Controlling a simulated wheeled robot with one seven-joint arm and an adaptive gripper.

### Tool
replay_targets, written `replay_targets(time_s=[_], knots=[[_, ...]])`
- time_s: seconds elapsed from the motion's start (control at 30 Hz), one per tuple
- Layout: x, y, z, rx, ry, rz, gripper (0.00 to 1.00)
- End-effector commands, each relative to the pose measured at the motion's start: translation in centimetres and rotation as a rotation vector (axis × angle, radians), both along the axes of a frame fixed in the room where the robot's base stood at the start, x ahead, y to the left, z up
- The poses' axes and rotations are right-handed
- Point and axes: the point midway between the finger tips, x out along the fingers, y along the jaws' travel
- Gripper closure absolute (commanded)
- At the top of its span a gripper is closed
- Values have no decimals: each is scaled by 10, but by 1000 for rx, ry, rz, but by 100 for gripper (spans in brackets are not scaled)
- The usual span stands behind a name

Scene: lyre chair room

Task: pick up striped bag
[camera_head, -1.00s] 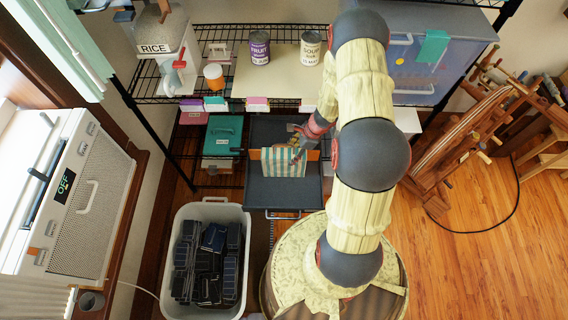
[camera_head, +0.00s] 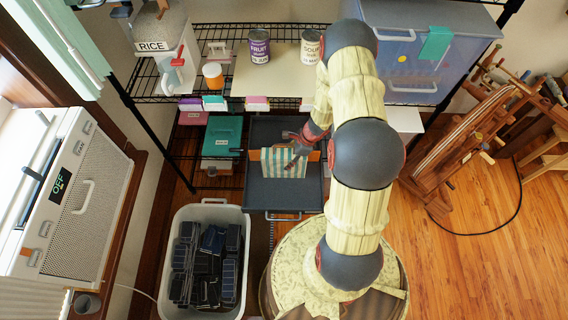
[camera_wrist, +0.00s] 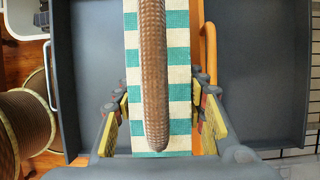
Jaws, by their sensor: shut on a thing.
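My gripper (camera_head: 297,147) is at the bag's upper right in the head view. In the wrist view its yellow-padded fingers (camera_wrist: 163,112) sit on both sides of the bag and are shut on it. The bag is still inside the tray; its underside is hidden.
A wire shelf (camera_head: 215,92) with cans (camera_head: 260,47) and a rice container (camera_head: 165,45) is above the tray. A blue bin (camera_head: 420,55) sits at upper right. A teal box (camera_head: 222,135) stands left of the tray. A white tub (camera_head: 240,280) is in front.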

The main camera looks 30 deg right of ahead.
Motion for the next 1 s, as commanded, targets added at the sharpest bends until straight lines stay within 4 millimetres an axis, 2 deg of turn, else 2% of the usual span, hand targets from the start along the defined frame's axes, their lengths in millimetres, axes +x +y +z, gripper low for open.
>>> replay_targets(time_s=[0.43,0.67,0.83,0.93,1.0], knots=[[0,0,0,0,0,0,94],[0,0,3,0,0,0,94],[1,0,17,-1,-1,0,94],[1,-1,34,-2,-3,0,94],[-8,-4,45,-1,-1,-3,94]])
